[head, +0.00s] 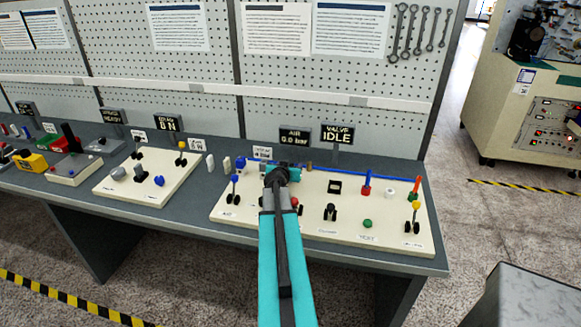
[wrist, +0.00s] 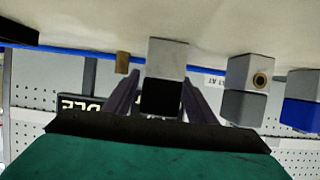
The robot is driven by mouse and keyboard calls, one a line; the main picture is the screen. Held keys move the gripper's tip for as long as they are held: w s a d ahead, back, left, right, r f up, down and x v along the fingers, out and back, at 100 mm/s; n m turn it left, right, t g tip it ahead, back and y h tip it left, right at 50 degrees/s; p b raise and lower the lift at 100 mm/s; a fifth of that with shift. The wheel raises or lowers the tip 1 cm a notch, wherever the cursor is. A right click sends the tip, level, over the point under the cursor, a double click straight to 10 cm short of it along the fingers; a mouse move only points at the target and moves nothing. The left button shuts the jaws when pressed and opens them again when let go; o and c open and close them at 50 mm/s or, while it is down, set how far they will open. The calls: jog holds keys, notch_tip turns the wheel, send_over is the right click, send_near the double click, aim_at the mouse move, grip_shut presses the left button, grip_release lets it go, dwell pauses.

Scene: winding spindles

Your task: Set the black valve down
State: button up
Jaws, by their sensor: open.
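The black valve (wrist: 162,97) shows in the wrist view as a dark block joined to a light grey block (wrist: 167,54), which meets the pale panel along the top of the picture. My gripper (wrist: 161,80) is open, with one dark finger on each side of these blocks. I cannot tell whether either finger touches them. In the head view my gripper (head: 282,175) is over the upper left part of the white panel (head: 310,238), and my arm and gripper hide the black valve there.
In the wrist view a grey valve block (wrist: 245,90) and a blue one (wrist: 302,113) stand to the right, and a small brass piece (wrist: 122,63) to the left. In the head view the VALVE IDLE sign (head: 337,134) stands behind; levers and buttons surround my gripper.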

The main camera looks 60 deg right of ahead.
jog(key=shift+r, duration=0.15)
jog(key=shift+b+v, duration=1.5)
jog(key=shift+v, duration=3.05)
jog(key=shift+s+a+r+p, duration=0.1)
jog(key=shift+a+r+p, duration=0.2)
jog(key=shift+p, duration=0.2)
jog(key=shift+p+v, duration=0.9)
jog(key=shift+v, duration=0.1)
jog(key=shift+a+f, duration=0.1)
